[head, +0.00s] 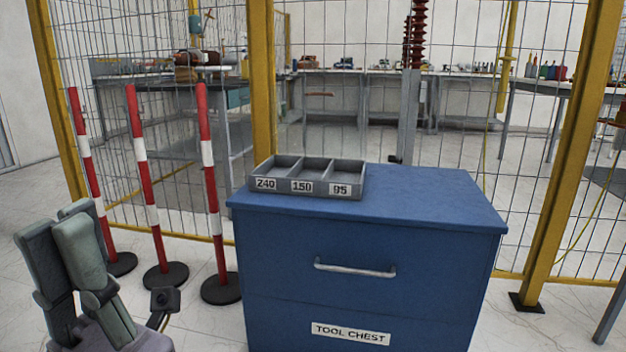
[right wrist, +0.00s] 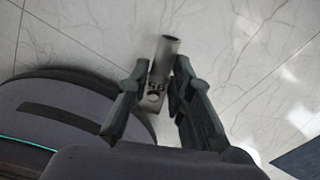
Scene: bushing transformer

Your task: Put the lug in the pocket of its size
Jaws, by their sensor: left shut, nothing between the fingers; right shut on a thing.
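A grey tray (head: 262,199) sits on the left part of the tool chest's top. It has three pockets in a row, labelled 240, 150 and 95 from left to right, and all look empty. My right gripper (right wrist: 161,80) is shut on a metal lug (right wrist: 167,52), held over the floor. The lug has a tube end and a flat end with a hole. Dark digits on it look like an upside-down 95, but they are small and partly unclear. My left gripper (head: 72,226) is shut and empty at the lower left, apart from the chest.
The blue tool chest (head: 360,235) has free room on its top right of the tray. Red and white posts (head: 208,170) stand left of it. A yellow-framed mesh fence (head: 262,80) runs close behind, with workbenches (head: 345,75) beyond.

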